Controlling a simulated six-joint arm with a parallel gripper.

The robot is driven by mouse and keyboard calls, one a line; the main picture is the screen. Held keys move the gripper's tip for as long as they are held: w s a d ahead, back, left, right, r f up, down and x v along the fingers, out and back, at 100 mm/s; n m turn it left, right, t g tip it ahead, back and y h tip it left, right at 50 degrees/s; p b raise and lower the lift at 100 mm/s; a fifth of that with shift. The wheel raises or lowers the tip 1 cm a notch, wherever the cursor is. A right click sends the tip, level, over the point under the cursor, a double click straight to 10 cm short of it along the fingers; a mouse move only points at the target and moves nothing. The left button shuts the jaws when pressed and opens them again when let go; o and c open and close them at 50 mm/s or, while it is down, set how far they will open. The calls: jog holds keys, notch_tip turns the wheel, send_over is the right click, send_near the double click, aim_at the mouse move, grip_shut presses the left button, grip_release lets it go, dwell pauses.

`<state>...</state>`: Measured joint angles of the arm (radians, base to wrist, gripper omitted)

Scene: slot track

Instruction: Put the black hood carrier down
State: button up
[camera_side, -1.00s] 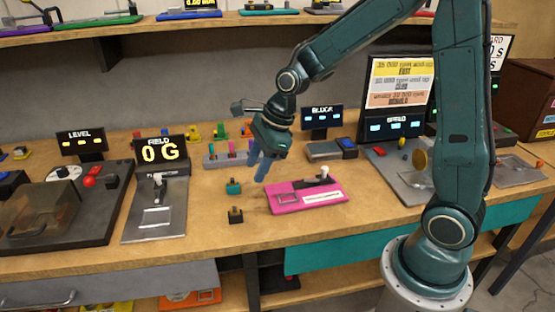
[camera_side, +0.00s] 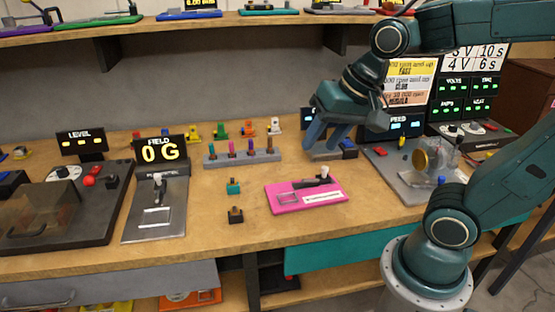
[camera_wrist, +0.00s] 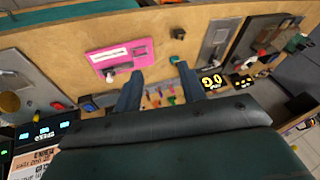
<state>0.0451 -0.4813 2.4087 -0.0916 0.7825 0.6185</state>
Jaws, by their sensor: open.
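The black hood carrier (camera_side: 235,215) appears to be the small dark block on the bare wood near the table's front, left of the pink board. It looks upright and nothing touches it. In the wrist view a small dark block (camera_wrist: 177,33), seemingly the same one, lies beyond my fingers. My gripper (camera_side: 322,143) is open and empty, raised over the back of the table, right of and behind the carrier. Its two blue fingers also show apart in the wrist view (camera_wrist: 160,70).
A teal carrier (camera_side: 233,187) stands just behind the black one. The pink board (camera_side: 280,205) with a lever is to the right, the grey FIELD plate (camera_side: 150,228) to the left. A grey slotted rack (camera_side: 242,160) with coloured pegs and several coloured carriers stand at the back.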

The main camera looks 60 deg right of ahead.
jog(key=s+n, duration=0.6)
jog(key=shift+s+d+r+n+t+h, duration=0.25)
jog(key=shift+d+r+n+t+h, duration=0.05)
jog(key=shift+d+r+n, duration=0.15)
